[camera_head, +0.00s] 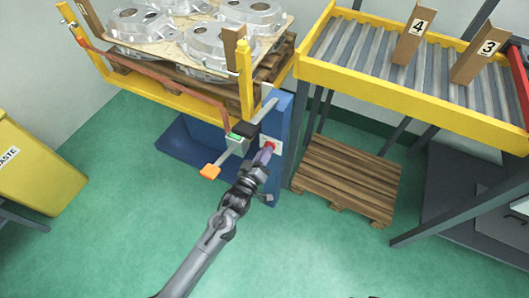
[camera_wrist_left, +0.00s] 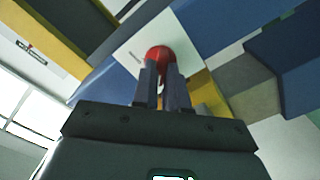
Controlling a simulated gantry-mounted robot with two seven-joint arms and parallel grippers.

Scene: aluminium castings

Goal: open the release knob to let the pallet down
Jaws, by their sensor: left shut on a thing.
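The release knob (camera_head: 269,146) is a red knob on a white plate on the blue lift column (camera_head: 290,135). It also shows in the left wrist view (camera_wrist_left: 159,54), between the fingertips. My left gripper (camera_head: 265,153) reaches up to it from below and is shut on it; in the left wrist view its two fingers (camera_wrist_left: 160,72) sit on either side of the red knob. The raised wooden pallet (camera_head: 276,62) lies in the yellow lift frame (camera_head: 170,94) and carries several aluminium castings (camera_head: 208,38). My right gripper is not in view.
An orange-tipped lever (camera_head: 209,171) and a green-topped box (camera_head: 236,138) stand close left of my gripper. A roller conveyor (camera_head: 345,45) with number signs is at right, an empty pallet (camera_head: 350,180) below it. A yellow waste bin (camera_head: 35,170) stands at left. The front floor is clear.

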